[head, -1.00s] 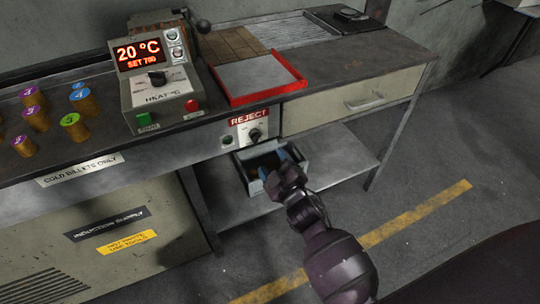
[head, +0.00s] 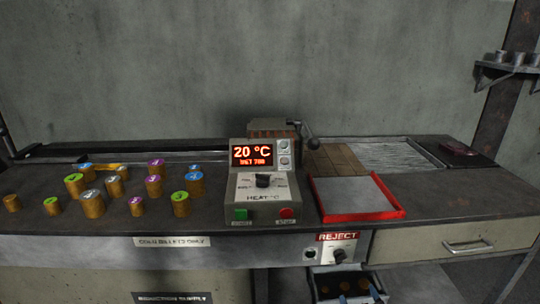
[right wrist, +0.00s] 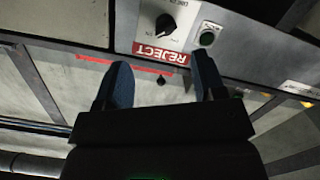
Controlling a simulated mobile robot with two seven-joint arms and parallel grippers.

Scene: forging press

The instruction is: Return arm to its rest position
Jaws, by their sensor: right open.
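My right gripper (right wrist: 164,72) shows in the right wrist view with its two blue-padded fingers wide apart and nothing between them. The red REJECT label (right wrist: 160,52) and a dark knob (right wrist: 166,24) on the bench front lie just beyond the fingertips. My left gripper is in neither current view.
In the head view, the reject bin (head: 346,287) holds several dark billets under the bench. A heater control box (head: 263,197) reads 20 °C. Several billets (head: 93,204) stand at left. A red-rimmed tray (head: 355,198) lies right of the box.

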